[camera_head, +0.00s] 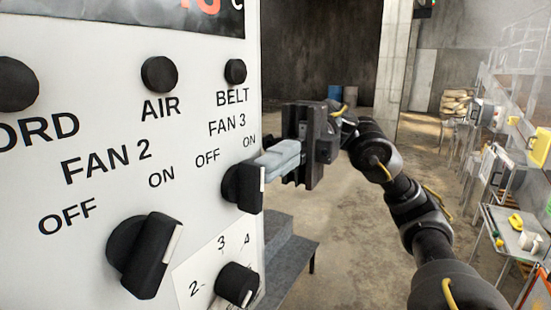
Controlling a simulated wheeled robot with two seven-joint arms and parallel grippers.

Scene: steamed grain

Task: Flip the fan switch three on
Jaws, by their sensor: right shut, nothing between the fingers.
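The fan 3 switch (241,188) is a black rotary knob on the white control panel (100,135), below the "FAN 3" label with OFF to the left and ON to the right. A white stripe shows on the right edge of its handle. My right gripper (262,166) is shut and empty. Its grey fingertips are at the upper right of this knob and overlap it in the picture; I cannot tell whether they touch it. My left gripper is not in view.
The fan 2 knob (146,255) and a smaller numbered dial (236,284) are lower on the panel. Black buttons, including the belt button (235,71), line the top. A grey step (287,250) stands beside the panel. Tables with equipment stand far right; the concrete floor between is clear.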

